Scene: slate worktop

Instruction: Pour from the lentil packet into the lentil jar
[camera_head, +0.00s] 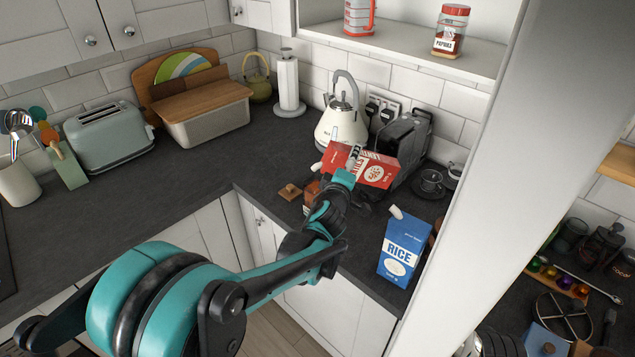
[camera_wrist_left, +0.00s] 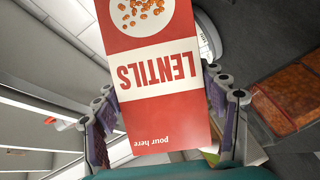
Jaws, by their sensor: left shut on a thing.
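The red and white lentil packet (camera_head: 377,172) is held by my left gripper (camera_head: 350,165) above the worktop, tipped well over on its side with its pale spout end to the left. Its label and "pour here" end fill the left wrist view (camera_wrist_left: 160,75). The left gripper (camera_wrist_left: 165,105) is shut on it, a finger on each side. The lentil jar (camera_head: 311,194) stands below the spout end, partly hidden by the packet and my arm; its orange contents show at the right of the left wrist view (camera_wrist_left: 290,95). No falling lentils can be made out.
A blue rice carton (camera_head: 399,250) stands near the front edge. A wooden lid (camera_head: 290,192) lies left of the jar. A white upright panel (camera_head: 490,170) bounds the right.

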